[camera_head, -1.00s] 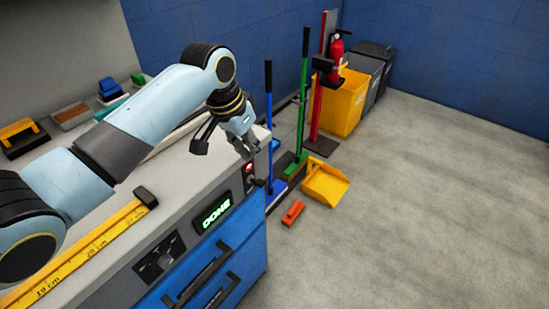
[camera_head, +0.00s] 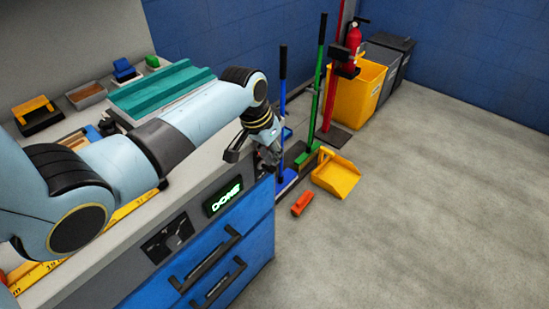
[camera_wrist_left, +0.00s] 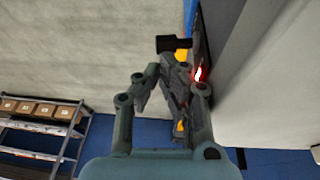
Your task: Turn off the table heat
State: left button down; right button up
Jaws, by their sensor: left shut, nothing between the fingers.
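The workbench (camera_head: 80,283) has a dark front panel with a lit green display (camera_head: 222,198) reading "DONE" and a black dial (camera_head: 170,238). At the panel's far end, the left wrist view shows a glowing red light (camera_wrist_left: 199,74) and a black lever knob (camera_wrist_left: 173,44) sticking out from the panel. My left gripper (camera_head: 267,158) is shut and empty, low at that end of the panel. It hides the light and lever in the head view. In the left wrist view, its fingers (camera_wrist_left: 175,88) are close to the lever; I cannot tell whether they touch. My right gripper is not in view.
A teal slab (camera_head: 160,90) and a yellow ruler (camera_head: 125,212) lie on the bench. Beyond its end stand a blue-handled tool (camera_head: 282,110), a green broom (camera_head: 316,100) and a yellow dustpan (camera_head: 337,175). The floor at right is clear.

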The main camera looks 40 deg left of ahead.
pick_arm(q)
jog(key=shift+w+f, duration=0.15)
jog(key=shift+f, duration=0.4)
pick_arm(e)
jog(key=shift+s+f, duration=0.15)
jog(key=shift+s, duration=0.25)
pick_arm(q)
jog(key=shift+d, duration=0.1)
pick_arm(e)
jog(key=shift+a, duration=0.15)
